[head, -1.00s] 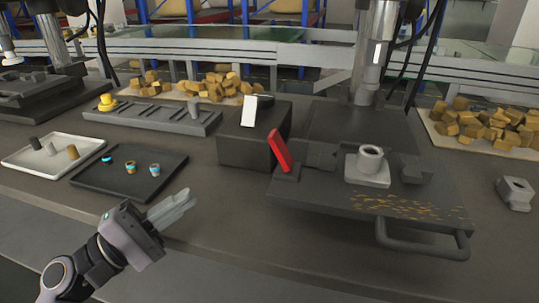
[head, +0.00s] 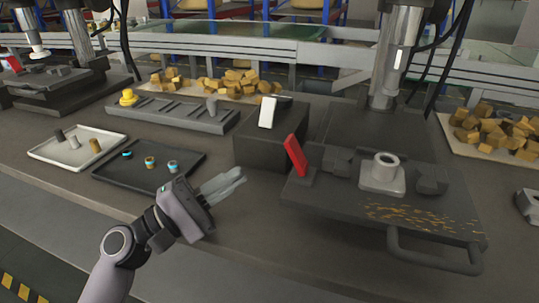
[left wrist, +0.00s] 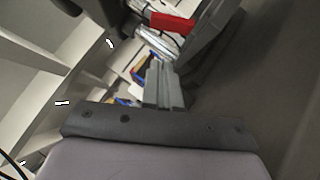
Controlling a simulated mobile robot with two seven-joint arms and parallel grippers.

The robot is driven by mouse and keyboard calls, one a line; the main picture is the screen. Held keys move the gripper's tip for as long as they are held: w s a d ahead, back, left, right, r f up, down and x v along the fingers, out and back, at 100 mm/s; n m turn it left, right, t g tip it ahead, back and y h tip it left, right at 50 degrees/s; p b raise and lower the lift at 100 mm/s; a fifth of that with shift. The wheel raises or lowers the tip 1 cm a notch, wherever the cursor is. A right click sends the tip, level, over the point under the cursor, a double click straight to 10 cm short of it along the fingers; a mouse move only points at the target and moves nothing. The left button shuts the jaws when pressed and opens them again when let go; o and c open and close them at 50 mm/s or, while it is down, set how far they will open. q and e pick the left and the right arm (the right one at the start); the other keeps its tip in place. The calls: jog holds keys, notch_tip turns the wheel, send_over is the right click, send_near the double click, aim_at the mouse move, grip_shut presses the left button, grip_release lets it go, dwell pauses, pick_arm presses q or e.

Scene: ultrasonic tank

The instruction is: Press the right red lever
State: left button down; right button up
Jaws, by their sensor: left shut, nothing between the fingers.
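The red lever (head: 295,155) stands tilted up at the left edge of the dark machine plate (head: 340,199), left of the grey cylindrical fitting. It also shows in the left wrist view (left wrist: 172,23), ahead of the fingertips. My left gripper (head: 236,176) is shut and empty, over the front of the bench, left of the lever and apart from it. Its closed fingers show in the left wrist view (left wrist: 163,85). Another red part (head: 12,63) shows at the far left edge by the other machine. My right gripper is not in view.
A dark block (head: 262,150) with a white lever (head: 267,112) stands behind and left of the red lever. A black tray (head: 112,172) and a white tray (head: 52,154) lie to the left. A handle (head: 435,262) juts out in front of the plate.

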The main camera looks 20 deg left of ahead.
aim_at(297, 155)
pick_arm(q)
jog(key=w+d+r+p, duration=0.2)
jog(key=d+r, duration=0.1)
jog(key=d, duration=0.3)
jog(key=shift+w, duration=0.35)
jog(key=shift+d+r+p, duration=0.1)
jog(key=shift+r+p, duration=0.05)
jog(key=shift+p, duration=0.2)
